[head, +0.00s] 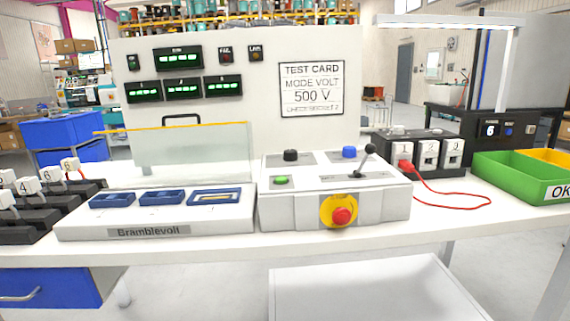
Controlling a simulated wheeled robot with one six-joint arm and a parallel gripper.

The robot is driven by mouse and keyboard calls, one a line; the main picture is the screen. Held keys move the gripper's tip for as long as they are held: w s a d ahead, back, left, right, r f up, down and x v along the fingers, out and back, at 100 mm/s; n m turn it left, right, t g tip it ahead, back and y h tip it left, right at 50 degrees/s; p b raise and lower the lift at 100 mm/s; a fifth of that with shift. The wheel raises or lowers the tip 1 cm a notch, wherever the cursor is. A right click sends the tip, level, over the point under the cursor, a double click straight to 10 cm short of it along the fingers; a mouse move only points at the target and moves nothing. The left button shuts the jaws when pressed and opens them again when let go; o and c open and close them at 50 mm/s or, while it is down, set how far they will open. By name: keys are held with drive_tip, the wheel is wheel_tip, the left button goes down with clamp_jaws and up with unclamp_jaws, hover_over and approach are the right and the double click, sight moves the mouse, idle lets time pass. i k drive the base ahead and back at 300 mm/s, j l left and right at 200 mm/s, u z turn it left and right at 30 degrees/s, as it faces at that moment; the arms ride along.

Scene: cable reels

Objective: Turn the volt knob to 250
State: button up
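A white control box (282,206) stands on the bench. On its top are a black knob (290,155) at the back left and a blue knob or button (349,152) at the back right. Their labels are too small to read, so I cannot tell which is the volt knob or where it points. A test card (312,89) on the white panel behind reads "MODE VOLT 500 V". My gripper is not in view.
The box also carries a green button (281,180), a black lever (365,160) and a red stop button on yellow (342,215). A tester with a clear cover (190,155) stands left, a numbered socket block (443,136) with red cable right. Green tray (520,185) far right.

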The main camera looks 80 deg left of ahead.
sight(348, 151)
drive_tip(key=u, duration=1.7)
